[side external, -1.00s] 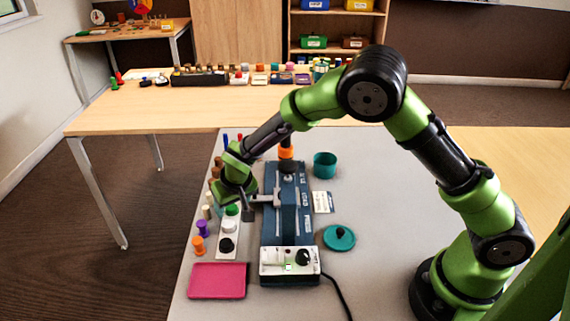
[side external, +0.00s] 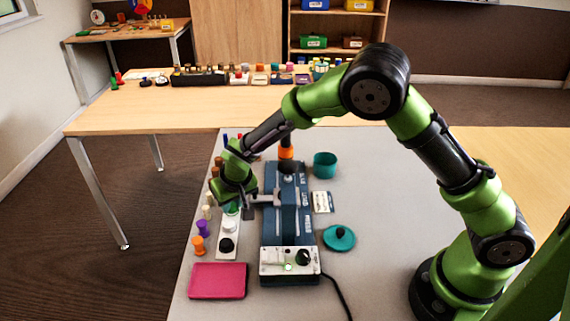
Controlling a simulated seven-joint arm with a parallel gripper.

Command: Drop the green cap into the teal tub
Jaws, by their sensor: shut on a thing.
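My gripper (side external: 240,208) is at the left side of the grey table, over the far end of a white strip (side external: 226,252). It is shut on the green cap (side external: 232,208), which shows only in part beneath the green arm end. I cannot tell whether the cap is clear of the strip. The teal tub (side external: 325,166) stands open at the top, right of the blue machine and well to the right of my gripper.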

